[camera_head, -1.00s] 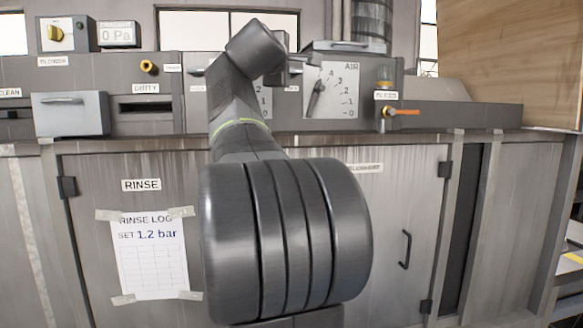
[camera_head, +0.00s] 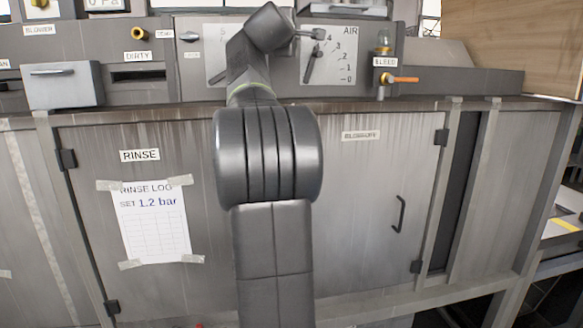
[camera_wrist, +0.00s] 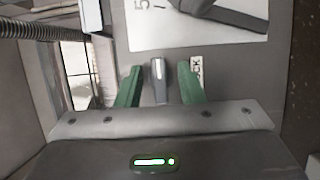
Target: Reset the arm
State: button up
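My arm (camera_head: 265,155) rises in front of the panel in the head view, its upper end bent over toward the right. My gripper (camera_wrist: 159,68) shows in the wrist view with two green fingers apart. A silver lever or knob (camera_wrist: 158,82) appears between the fingers, with gaps on both sides. I cannot tell how far it stands from them in depth. In the head view the gripper is mostly hidden behind the arm.
The AIR dial (camera_head: 328,60) and a BLEED valve with an orange handle (camera_head: 400,79) are right of my arm. A grey box (camera_head: 63,86) and the DIRTY slot (camera_head: 138,75) are left. Cabinet doors carry a rinse log (camera_head: 155,225). A wooden board (camera_head: 520,45) stands at far right.

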jog(key=s+a+b, duration=0.3)
jog(key=s+b, duration=0.2)
jog(key=s, duration=0.9)
jog(key=w+d+n+t+y+b, duration=0.1)
jog(key=w+d+n+t+b, duration=0.1)
jog(key=w+n, duration=0.7)
jog(key=shift+w+d+t, duration=0.5)
jog(key=shift+w+t, duration=0.1)
jog(key=shift+w, duration=1.9)
jog(key=shift+y, duration=0.3)
